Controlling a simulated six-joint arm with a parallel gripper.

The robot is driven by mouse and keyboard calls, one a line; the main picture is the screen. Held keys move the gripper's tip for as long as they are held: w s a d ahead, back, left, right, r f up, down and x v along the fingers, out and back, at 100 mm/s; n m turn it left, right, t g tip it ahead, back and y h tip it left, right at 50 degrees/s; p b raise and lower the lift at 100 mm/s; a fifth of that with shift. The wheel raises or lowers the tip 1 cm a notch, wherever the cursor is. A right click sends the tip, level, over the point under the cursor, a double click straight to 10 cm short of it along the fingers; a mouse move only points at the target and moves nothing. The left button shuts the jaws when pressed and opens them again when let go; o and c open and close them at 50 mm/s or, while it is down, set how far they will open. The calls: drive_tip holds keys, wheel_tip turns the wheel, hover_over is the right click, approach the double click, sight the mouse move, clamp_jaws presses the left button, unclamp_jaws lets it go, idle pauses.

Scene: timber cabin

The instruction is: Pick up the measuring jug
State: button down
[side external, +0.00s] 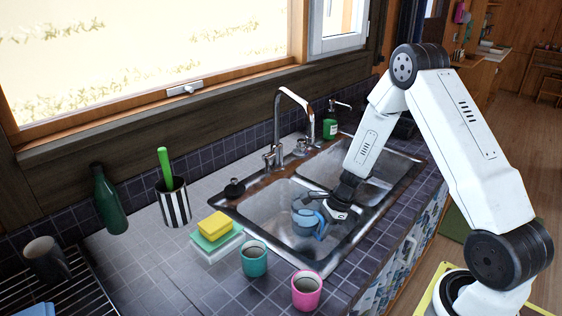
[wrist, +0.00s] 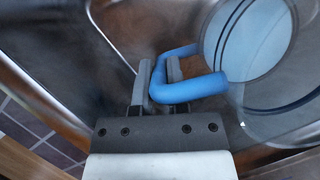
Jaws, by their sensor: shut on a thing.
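The measuring jug (side external: 307,219) is in the left basin of the sink. It has a clear body and a blue handle. In the wrist view the round jug (wrist: 250,40) is at the upper right, with its blue handle (wrist: 187,90) reaching toward my gripper. My gripper (side external: 335,212) is down in the basin at the jug's right side. In the wrist view my gripper (wrist: 160,72) has its two grey fingers shut on the blue handle. I cannot tell whether the jug touches the basin floor.
The sink (side external: 268,197) has raised metal rims and a divider. A tap (side external: 310,118) and a soap bottle (side external: 331,125) stand behind it. A teal mug (side external: 254,262), a pink mug (side external: 306,292), sponges (side external: 214,226) and a striped cup (side external: 174,205) stand on the tiled counter.

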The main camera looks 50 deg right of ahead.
sight(323, 219)
drive_tip(key=shift+r, duration=2.45)
drive_tip(key=shift+r, duration=0.15)
wheel_tip(323, 219, up, 12)
drive_tip(key=a+f+n+g+h, duration=0.2)
drive_tip(key=n+g, duration=0.1)
drive_tip(key=n, duration=1)
drive_tip(key=a+f+n+g+h, duration=0.1)
drive_tip(key=f+n+g+h, duration=0.1)
drive_tip(key=n, duration=1.2)
drive_tip(key=shift+s+a+f+g+h, duration=0.45)
drive_tip(key=shift+g+h, duration=0.15)
drive_tip(key=shift+g, duration=0.1)
drive_tip(key=shift+r, duration=0.1)
